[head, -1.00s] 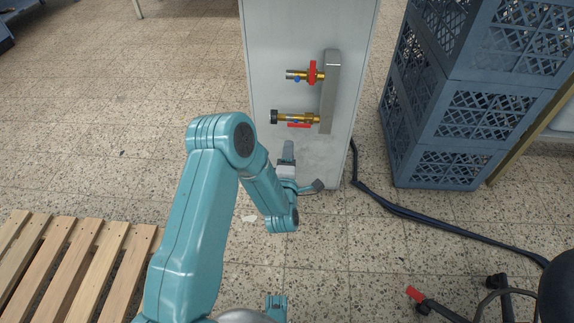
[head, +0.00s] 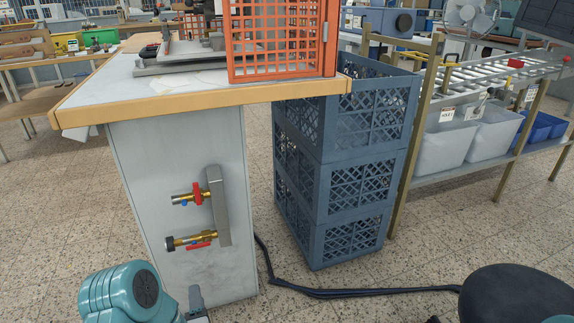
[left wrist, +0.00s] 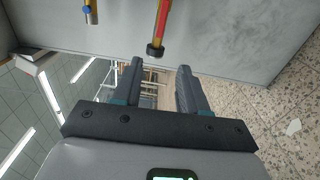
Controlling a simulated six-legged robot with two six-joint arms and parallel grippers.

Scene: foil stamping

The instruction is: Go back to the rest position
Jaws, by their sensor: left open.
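My left arm shows at the bottom left of the head view, with part of my left gripper (head: 196,300) in front of the grey cabinet side (head: 185,150). In the left wrist view my left gripper (left wrist: 158,85) is open, its two fingers apart with nothing between them. Two brass valves are on the cabinet side: an upper one (head: 187,197) with a red handle, and a lower one (head: 188,240) with a red lever. The lower valve's dark end (left wrist: 155,51) shows just beyond the fingers. My right gripper is not in view.
Blue crates (head: 350,190) are stacked right of the cabinet. A black hose (head: 350,293) runs along the floor. A black seat (head: 515,295) is at the lower right. An orange mesh guard (head: 280,40) stands on the worktop (head: 180,85). A rack with bins (head: 450,140) stands further right.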

